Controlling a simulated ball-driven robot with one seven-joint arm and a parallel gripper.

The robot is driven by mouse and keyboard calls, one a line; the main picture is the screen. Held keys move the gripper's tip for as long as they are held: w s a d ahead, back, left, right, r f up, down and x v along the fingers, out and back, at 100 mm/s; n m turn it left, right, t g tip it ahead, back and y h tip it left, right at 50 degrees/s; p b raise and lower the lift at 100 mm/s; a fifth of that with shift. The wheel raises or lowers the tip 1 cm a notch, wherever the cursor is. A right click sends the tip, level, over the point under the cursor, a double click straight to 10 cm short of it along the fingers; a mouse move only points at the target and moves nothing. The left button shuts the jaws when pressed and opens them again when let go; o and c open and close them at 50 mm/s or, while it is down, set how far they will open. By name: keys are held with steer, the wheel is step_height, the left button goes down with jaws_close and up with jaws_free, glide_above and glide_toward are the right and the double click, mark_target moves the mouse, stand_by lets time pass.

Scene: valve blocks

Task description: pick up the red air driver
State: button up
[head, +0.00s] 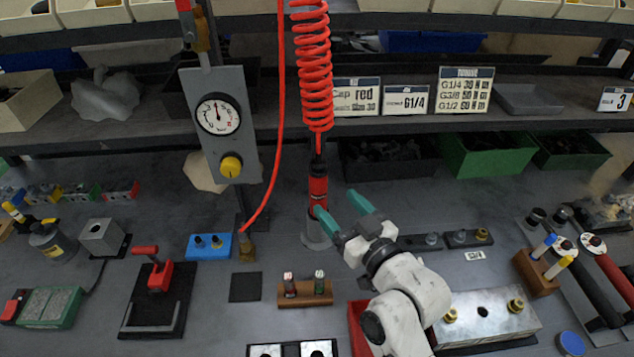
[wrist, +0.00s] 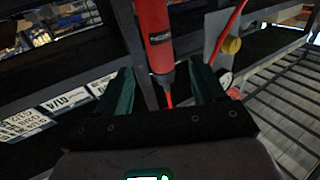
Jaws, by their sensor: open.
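The red air driver (head: 318,187) hangs upright below a red coiled hose in the head view, black at its top end. In the wrist view the driver (wrist: 156,35) shows as a red cylinder with small pale lettering and a dark tapered end, lined up between the two fingers. My gripper (head: 338,203) has teal fingers spread apart, with the driver close to their tips in the head view. In the wrist view my gripper (wrist: 161,85) is open and holds nothing. Whether a finger touches the driver I cannot tell.
A pressure gauge panel (head: 220,125) with a yellow knob stands left of the driver. The red coiled hose (head: 313,65) hangs above it. A wooden block (head: 305,294) with small fittings and a blue block (head: 209,246) sit on the bench. A metal block (head: 487,315) lies to the right.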

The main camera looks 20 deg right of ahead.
mark_target(323, 186)
steer(key=w, duration=0.3)
steer(key=w+p, duration=0.1)
steer(key=shift+w+a+r, duration=0.15)
steer(key=shift+w+a, duration=0.2)
steer(key=shift+w, duration=0.05)
steer(key=w, duration=0.1)
steer(key=w+p, duration=0.1)
steer(key=w, duration=0.2)
steer(key=shift+w+a+r+p, duration=0.15)
steer(key=shift+a+p, duration=0.2)
steer(key=shift+w+a, duration=0.1)
steer(key=shift+w, duration=0.4)
steer(key=shift+c, duration=0.2)
jaws_close()
steer(key=shift+r, duration=0.1)
